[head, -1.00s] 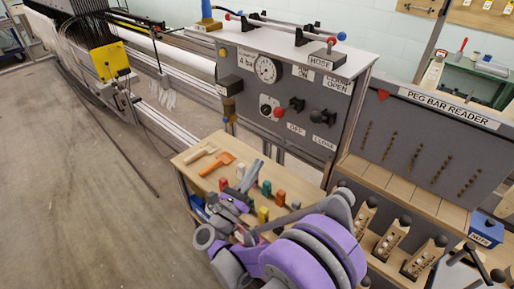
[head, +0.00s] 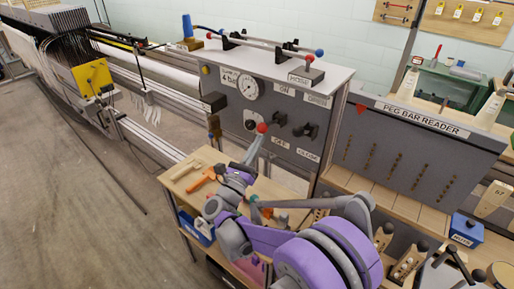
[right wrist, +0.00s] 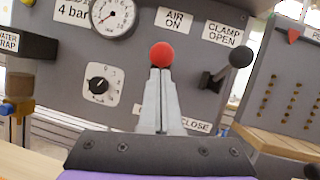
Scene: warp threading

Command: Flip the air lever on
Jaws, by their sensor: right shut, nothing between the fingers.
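The air lever's red ball knob (head: 262,128) sticks out from the grey control panel (head: 230,105), between the AIR ON label above and the OFF label below. In the right wrist view the red knob (right wrist: 162,55) is straight ahead, right at the fingertips; the lever's stem is hidden behind the fingers. My right gripper (head: 254,143) is shut and empty, its tips just under the knob. I cannot tell whether they touch it. The shut fingers also show in the right wrist view (right wrist: 160,75). My left gripper is not in view.
The black-knobbed clamp lever (right wrist: 241,54) is close to the right of the red knob. A pressure gauge (head: 248,89) and a black dial (right wrist: 98,85) are to the left. Below is a wooden table (head: 178,187) with tools. The peg bar reader (head: 410,150) stands to the right.

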